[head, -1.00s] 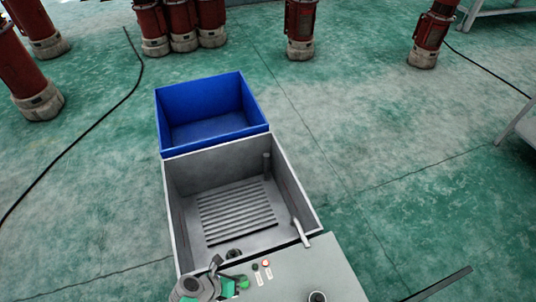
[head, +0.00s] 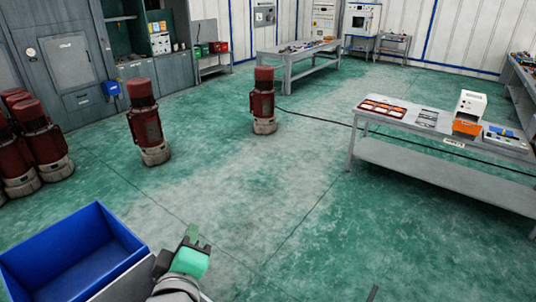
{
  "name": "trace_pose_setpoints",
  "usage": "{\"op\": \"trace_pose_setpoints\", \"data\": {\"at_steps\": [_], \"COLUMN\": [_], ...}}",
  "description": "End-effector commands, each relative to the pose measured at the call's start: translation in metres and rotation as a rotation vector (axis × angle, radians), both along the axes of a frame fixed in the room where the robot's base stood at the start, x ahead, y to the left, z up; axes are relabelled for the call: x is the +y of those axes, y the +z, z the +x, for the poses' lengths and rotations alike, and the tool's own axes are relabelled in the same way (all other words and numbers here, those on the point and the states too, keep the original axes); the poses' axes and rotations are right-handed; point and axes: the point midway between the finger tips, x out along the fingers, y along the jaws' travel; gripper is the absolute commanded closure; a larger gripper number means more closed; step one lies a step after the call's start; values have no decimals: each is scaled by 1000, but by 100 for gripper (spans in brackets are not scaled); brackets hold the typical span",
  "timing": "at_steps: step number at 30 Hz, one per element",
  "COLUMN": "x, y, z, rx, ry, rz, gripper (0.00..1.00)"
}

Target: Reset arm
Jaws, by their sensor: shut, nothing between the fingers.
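My gripper (head: 192,236) shows at the lower left of the head view, at the end of my arm with its green part. Its dark fingers are shut and hold nothing. It is raised and apart from everything, just right of the blue bin in the picture. The blue bin (head: 70,280) is open and empty at the bottom left. A small piece of the grey tub (head: 128,284) shows beside it; most of the tub is out of view or hidden.
Red hoist motors stand on the green floor, one at left centre (head: 149,125), one further back (head: 264,102) and several at the left edge. A grey table (head: 400,118) with parts is at the right. The middle floor is clear, except for a black cable.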

Motion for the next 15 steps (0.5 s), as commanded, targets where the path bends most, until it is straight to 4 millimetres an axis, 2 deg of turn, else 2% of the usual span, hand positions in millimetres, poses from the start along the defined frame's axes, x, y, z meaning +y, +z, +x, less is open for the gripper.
{"op": "trace_pose_setpoints", "data": {"at_steps": [1,3,6,9,12,15], "x": [-22,-50,-88,-119,-139,-150], "y": [46,102,175,235,274,295], "z": [-7,-24,-58,-99,-135,-159], "rx": [-68,-163,-302,-427,-518,-571], "ry": [-19,-24,-4,47,106,149], "rz": [128,315,567,772,916,1000], "gripper": [100,100,100,100,100,100]}}
